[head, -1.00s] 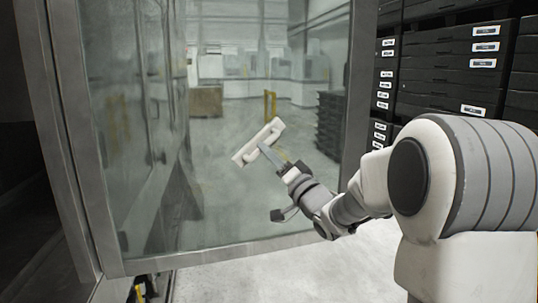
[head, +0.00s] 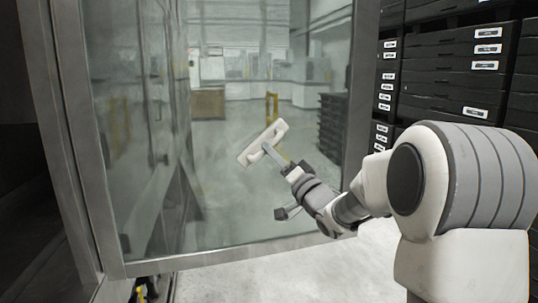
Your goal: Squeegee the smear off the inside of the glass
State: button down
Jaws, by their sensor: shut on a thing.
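A large framed glass pane (head: 225,200) fills the left and middle of the head view. The squeegee (head: 263,143) has a pale, wide head, tilted with its right end higher, in front of the glass. I cannot tell whether its edge touches the pane. My gripper (head: 291,170) is shut on the squeegee's handle, below and right of the head. The fingers are small and partly hidden by the wrist. The glass looks hazy, and I cannot clearly pick out the smear from reflections and the room behind.
A grey metal frame (head: 230,250) borders the glass. Stacked black drawers or crates (head: 440,70) with white labels stand close on the right, behind my arm.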

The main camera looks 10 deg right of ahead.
jog(key=shift+d, duration=3.45)
jog(key=a+b, duration=0.1)
jog(key=a, duration=0.6)
jog(key=shift+a+b, duration=0.4)
jog(key=shift+s, duration=0.15)
jog(key=shift+s+d+b, duration=0.15)
jog(key=shift+s+b, duration=0.1)
jog(key=shift+s, duration=1.2)
jog(key=shift+s+d+b, duration=0.15)
jog(key=shift+s+b, duration=0.1)
jog(key=shift+s, duration=1.2)
jog(key=shift+s, duration=0.15)
jog(key=s, duration=0.2)
jog(key=shift+s+d, duration=0.1)
jog(key=shift+s, duration=0.25)
